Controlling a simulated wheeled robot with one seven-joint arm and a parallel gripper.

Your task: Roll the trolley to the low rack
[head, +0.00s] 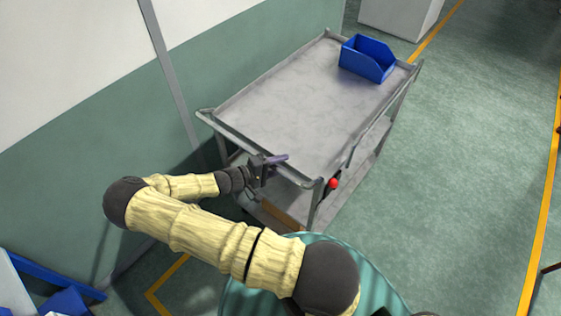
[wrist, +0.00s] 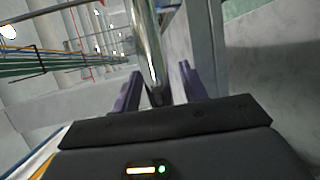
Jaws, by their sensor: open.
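The grey metal trolley (head: 300,105) stands along the green and white wall in the head view. Its push handle bar (head: 262,152) is at the near end, and a red knob (head: 332,183) sits by the near right corner. My gripper (head: 276,161) is at the handle. In the wrist view, the bar (wrist: 146,45) runs between the two purple fingers of my gripper (wrist: 158,88). The fingers are open, with a gap on both sides of the bar. I cannot tell whether either finger touches it. No low rack can be made out.
A blue bin (head: 367,58) stands on the trolley's far right top. The wall (head: 90,150) is close on the left. A pale cabinet (head: 402,16) stands beyond the far end. The green floor (head: 462,130) to the right is clear, with a yellow line (head: 545,190) along it.

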